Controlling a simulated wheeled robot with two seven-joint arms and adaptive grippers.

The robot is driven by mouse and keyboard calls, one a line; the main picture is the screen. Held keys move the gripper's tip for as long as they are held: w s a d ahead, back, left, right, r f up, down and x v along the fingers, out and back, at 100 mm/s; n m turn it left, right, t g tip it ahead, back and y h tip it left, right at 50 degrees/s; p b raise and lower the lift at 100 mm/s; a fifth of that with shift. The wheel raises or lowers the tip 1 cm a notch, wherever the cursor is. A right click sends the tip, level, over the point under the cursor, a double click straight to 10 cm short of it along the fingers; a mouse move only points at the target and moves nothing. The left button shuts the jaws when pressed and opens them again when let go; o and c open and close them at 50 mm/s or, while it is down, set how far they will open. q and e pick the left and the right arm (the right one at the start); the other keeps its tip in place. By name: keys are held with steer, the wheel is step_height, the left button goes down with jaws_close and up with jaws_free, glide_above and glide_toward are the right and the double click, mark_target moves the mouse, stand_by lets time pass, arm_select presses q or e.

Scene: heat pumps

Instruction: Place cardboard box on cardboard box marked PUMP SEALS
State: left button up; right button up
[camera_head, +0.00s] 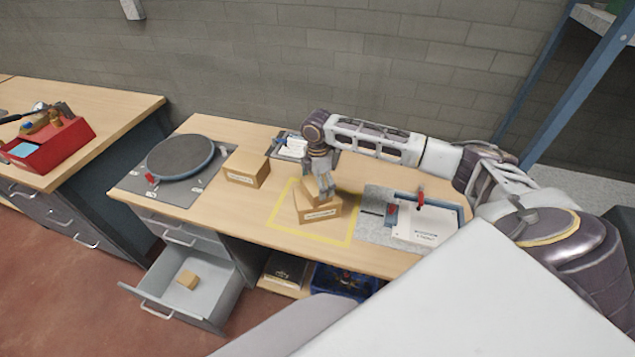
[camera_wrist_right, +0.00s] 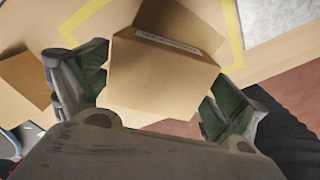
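A small plain cardboard box (camera_head: 310,188) shows tilted at my right gripper (camera_head: 327,184), directly above a larger cardboard box (camera_head: 320,214) with a white label on its front. The label is too small to read. In the right wrist view, the box (camera_wrist_right: 155,80) fills the space between the fingers of my right gripper (camera_wrist_right: 155,90), with a pad close against each side. The gripper looks shut on it. Whether the small box touches the larger one is hidden. My left gripper is not in view.
The larger box stands inside a yellow square (camera_head: 350,240) on the workbench. Another cardboard box (camera_head: 240,178) and a round turntable (camera_head: 180,155) are left of it. A grey mat with a white device (camera_head: 425,228) is on the right. An open drawer (camera_head: 205,300) holds a small box (camera_head: 187,280).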

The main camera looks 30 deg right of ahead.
steer(key=shift+r, duration=0.15)
stand_by(0.3)
step_height(320, 180, up, 12)
steer(key=b, duration=0.1)
stand_by(0.6)
stand_by(0.6)
